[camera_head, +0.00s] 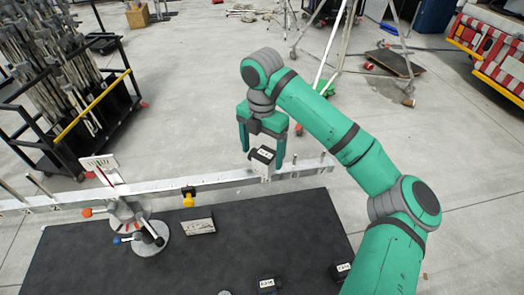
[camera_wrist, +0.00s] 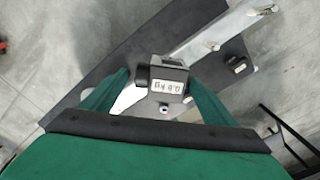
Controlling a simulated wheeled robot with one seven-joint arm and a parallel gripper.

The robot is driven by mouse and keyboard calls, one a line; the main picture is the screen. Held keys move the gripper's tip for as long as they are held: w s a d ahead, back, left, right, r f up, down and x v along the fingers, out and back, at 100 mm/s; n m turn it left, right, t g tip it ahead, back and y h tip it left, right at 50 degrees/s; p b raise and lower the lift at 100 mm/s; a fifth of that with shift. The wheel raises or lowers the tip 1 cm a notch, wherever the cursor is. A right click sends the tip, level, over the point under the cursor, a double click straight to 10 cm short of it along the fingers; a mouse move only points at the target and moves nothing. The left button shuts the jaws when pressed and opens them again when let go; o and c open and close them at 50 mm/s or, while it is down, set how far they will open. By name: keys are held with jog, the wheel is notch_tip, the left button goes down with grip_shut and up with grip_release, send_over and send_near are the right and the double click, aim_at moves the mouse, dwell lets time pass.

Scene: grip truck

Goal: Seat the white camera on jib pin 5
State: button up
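A small boxy camera (camera_head: 262,155) with a dark top and a pale label is at the white jib beam (camera_head: 225,177), toward its right end. A white part shows below its dark top. In the wrist view the camera (camera_wrist: 167,75) shows its label and a dark lens-like end on the left. My gripper (camera_head: 262,158) is above the beam with its fingers spread on either side of the camera. In the wrist view my gripper (camera_wrist: 160,76) shows small gaps beside it. Whether the camera sits fully on a pin is hidden. Pin numbers cannot be read.
A dark mat (camera_head: 215,255) lies below the beam. On it are a pale box (camera_head: 200,226), labelled dark blocks (camera_head: 268,284) and a round-based stand (camera_head: 150,240). A yellow piece (camera_head: 188,199) is at the beam. A cart of stands (camera_head: 70,100) is left. Bare pegs (camera_head: 322,157) rise at right.

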aim_at(262, 152)
dwell(0.3)
notch_tip(262, 152, up, 11)
dwell(0.5)
jog(key=shift+f, duration=0.2)
